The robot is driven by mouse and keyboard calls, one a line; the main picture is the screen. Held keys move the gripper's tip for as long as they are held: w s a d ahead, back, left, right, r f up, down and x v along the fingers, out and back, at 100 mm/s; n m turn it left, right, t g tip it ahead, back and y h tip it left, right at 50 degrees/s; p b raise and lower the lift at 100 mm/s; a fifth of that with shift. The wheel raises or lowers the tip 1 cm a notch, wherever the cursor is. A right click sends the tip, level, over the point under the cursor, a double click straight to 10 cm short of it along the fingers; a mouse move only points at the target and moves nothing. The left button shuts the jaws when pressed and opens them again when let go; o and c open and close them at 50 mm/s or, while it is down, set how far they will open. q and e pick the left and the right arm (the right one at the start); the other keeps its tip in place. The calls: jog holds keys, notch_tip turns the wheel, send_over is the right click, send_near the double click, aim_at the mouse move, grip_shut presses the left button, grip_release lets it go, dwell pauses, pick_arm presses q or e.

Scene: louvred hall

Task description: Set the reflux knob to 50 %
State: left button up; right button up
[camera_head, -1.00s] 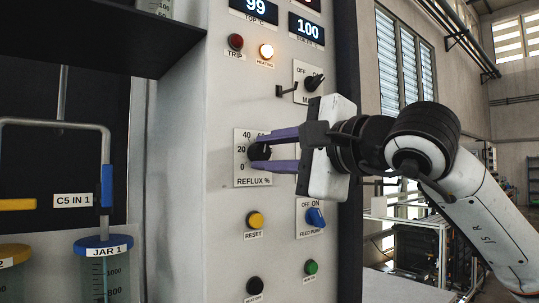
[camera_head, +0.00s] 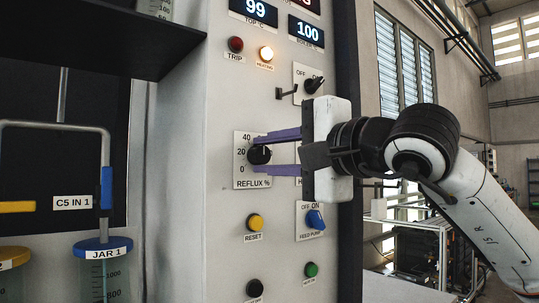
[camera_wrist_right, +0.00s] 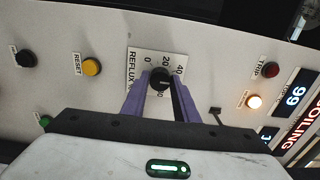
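The reflux knob (camera_head: 260,154) is a round black knob on a white scale plate (camera_head: 241,180) marked REFLUX %. In the right wrist view the knob (camera_wrist_right: 160,78) shows a pale pointer line, which appears to point to the top of the scale, just past 40, around 50. My right gripper (camera_head: 271,154) has purple fingers, open and spread above and below the knob, with a gap on each side. In the right wrist view the fingers (camera_wrist_right: 160,88) stand to both sides of it. The upper finger hides the scale's right-hand marks. My left gripper is not in view.
Nearby on the panel are the yellow reset button (camera_head: 255,222), the blue feed pump switch (camera_head: 315,219), a black switch (camera_head: 314,84) with a small lever left of it, and the lit heating lamp (camera_head: 266,53). A shelf and jars stand at left.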

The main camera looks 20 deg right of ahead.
jog(key=o, duration=0.3)
jog(key=shift+s, duration=0.1)
jog(key=b+v, duration=0.1)
jog(key=v, duration=0.9)
jog(key=shift+b, duration=0.35)
